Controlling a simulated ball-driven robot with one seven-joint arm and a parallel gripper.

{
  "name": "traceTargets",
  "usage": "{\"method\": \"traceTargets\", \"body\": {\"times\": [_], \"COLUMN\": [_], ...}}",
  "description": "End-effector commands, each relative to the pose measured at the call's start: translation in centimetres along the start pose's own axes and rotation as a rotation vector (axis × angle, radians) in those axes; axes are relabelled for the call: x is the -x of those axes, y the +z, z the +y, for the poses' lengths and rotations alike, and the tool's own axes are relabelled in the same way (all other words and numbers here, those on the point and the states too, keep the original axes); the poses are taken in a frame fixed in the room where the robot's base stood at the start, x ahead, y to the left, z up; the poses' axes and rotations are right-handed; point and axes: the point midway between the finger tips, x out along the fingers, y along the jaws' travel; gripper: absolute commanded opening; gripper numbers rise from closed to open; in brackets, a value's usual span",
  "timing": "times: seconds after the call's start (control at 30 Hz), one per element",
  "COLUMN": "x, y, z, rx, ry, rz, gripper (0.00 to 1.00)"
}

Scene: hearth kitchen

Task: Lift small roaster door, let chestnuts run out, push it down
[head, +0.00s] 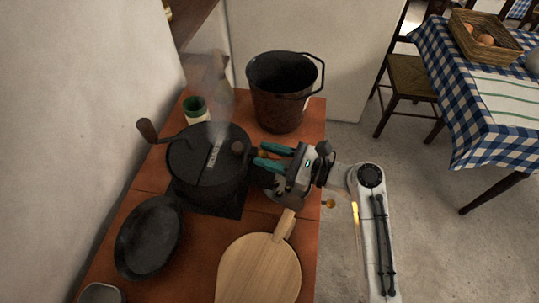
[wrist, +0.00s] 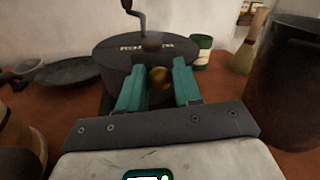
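The roaster (head: 205,165) is a round black drum with a lid, a crank with a wooden grip and a brown knob on top; it also shows in the wrist view (wrist: 125,58). My gripper (head: 263,156) is at the roaster's right side. In the wrist view its two teal fingers (wrist: 160,82) stand apart, one on each side of a small round brass-coloured knob (wrist: 160,76) low on the drum's front. A gap shows beside the knob, so the gripper looks open. The small door itself is mostly hidden by my fingers, and no chestnuts are visible.
A dark bucket (head: 278,100) stands behind my gripper. A black pan (head: 148,238) and wooden paddle board (head: 258,272) lie at the front. A green-and-white tin (head: 195,112) and brush (head: 218,82) stand behind the roaster. Light smoke rises. A checkered table (head: 475,100) is farther right.

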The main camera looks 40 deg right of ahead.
Motion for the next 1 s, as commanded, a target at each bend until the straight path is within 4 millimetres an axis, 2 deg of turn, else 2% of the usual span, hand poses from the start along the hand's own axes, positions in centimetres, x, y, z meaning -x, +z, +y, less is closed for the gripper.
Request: {"method": "traceTargets", "body": {"times": [0.03,0.2,0.53,0.67,1.0], "x": [0.0,0.1,0.7,2.5,8.8], "y": [0.0,-0.2,-0.3,-0.3,-0.2], "z": [0.0,0.0,0.0,0.1,0.0], "rx": [-0.001,-0.002,-0.004,-0.003,-0.002], "ry": [0.000,0.000,-0.001,-0.002,-0.002], "rz": [0.002,0.004,0.006,0.007,0.006], "gripper": [0.39,0.54,0.54,0.54,0.54]}}
